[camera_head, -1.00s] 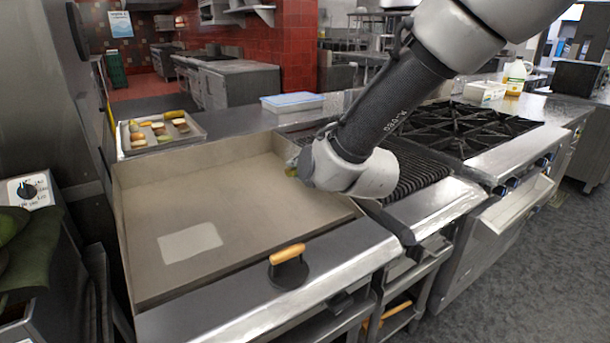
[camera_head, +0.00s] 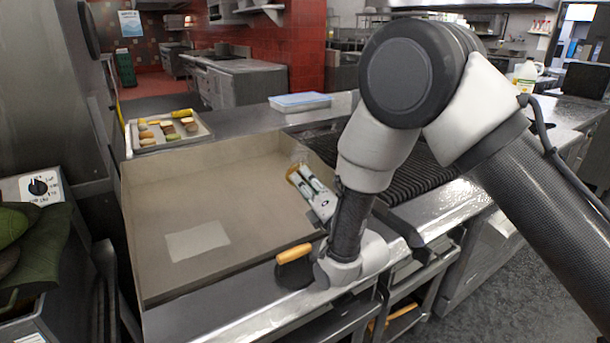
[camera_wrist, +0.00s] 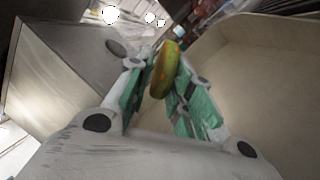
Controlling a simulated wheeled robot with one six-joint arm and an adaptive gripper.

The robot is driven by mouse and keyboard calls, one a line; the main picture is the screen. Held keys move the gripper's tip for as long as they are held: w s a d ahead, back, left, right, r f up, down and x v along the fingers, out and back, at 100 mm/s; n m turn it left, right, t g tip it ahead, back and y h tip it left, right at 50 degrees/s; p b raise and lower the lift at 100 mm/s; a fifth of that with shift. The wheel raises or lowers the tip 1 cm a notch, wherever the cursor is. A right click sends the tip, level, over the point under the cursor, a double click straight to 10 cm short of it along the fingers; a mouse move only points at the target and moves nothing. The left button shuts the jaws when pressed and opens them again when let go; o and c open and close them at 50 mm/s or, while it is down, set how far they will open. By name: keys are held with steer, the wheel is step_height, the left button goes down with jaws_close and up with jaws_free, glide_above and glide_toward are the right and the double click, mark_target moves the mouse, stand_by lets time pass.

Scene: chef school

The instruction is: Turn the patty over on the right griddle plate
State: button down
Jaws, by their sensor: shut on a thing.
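The patty (camera_wrist: 165,68), a yellow-green and brown oval, is held on edge between the fingertips of my gripper (camera_wrist: 157,85) in the wrist view. In the head view my gripper (camera_head: 304,184) is over the right side of the flat griddle (camera_head: 250,200), pointing to the back left. A small yellowish edge shows at its tips there, and most of the patty is hidden. I cannot tell whether the patty touches the griddle. The griddle surface is otherwise bare except for a pale rectangle (camera_head: 197,240) at front left.
A wooden-handled press (camera_head: 294,254) stands on the griddle's front ledge, close to my wrist. A ribbed grill (camera_head: 420,175) adjoins on the right. A tray (camera_head: 205,138) of several food pieces and a blue-lidded box (camera_head: 300,101) are behind. Raised walls edge the griddle.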

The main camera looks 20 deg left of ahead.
steer(key=c, duration=1.2)
jaws_free()
steer(key=shift+s+d+r, duration=0.1)
steer(key=shift+s+d, duration=1.5)
steer(key=shift+d, duration=0.25)
steer(key=shift+s+d+r, duration=0.1)
steer(key=shift+s+d, duration=1.45)
steer(key=shift+d, duration=0.3)
